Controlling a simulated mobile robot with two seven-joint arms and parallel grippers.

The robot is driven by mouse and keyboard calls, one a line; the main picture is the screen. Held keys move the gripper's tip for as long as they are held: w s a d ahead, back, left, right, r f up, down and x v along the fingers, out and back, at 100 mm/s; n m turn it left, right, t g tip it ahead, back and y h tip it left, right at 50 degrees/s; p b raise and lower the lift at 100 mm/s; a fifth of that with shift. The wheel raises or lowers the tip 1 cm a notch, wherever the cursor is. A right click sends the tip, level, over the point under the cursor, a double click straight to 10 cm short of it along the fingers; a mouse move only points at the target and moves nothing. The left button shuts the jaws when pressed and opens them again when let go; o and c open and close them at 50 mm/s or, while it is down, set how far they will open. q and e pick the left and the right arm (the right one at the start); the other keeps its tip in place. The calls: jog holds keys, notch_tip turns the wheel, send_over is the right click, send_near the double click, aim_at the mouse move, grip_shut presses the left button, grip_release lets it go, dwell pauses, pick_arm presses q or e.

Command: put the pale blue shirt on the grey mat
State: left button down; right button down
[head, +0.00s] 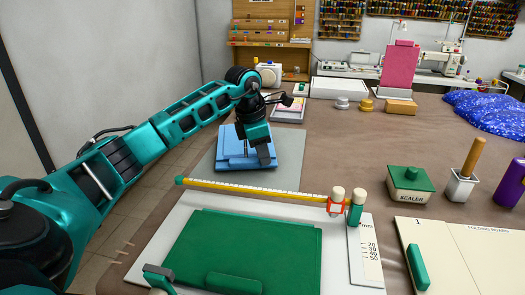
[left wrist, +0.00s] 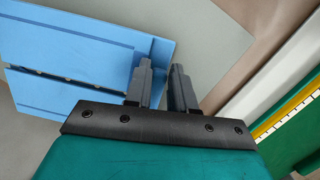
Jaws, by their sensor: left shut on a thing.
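The pale blue shirt (head: 231,152) is a flat folded piece with a row of small dark dots, over the grey mat (head: 230,181) in the head view. I cannot tell whether it lies flat on the mat or is held just above it. My left gripper (head: 264,160) is at the shirt's right side, pointing down, and is shut on its edge. In the left wrist view the shirt (left wrist: 75,45) reaches from the left to the fingers (left wrist: 163,80), with the grey mat (left wrist: 215,40) beyond. My right gripper is not in view.
A white board with a green panel (head: 245,250) and a yellow measuring rod (head: 250,188) lies in front of the mat. A green-topped sealer (head: 410,183) and a cream folding board (head: 480,255) are at right. Brown table is clear right of the mat.

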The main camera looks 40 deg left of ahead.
pick_arm(q)
jog(key=shift+f, duration=0.4)
dwell(0.5)
jog(key=c, duration=0.9)
grip_release()
jog(key=shift+o, duration=0.6)
jog(key=o, duration=0.5)
jog(key=shift+o, duration=0.2)
jog(key=shift+r, duration=0.15)
jog(key=shift+p+v, duration=1.65)
jog(key=shift+v, duration=0.65)
jog(key=shift+r, duration=1.05)
jog(key=shift+r, duration=0.1)
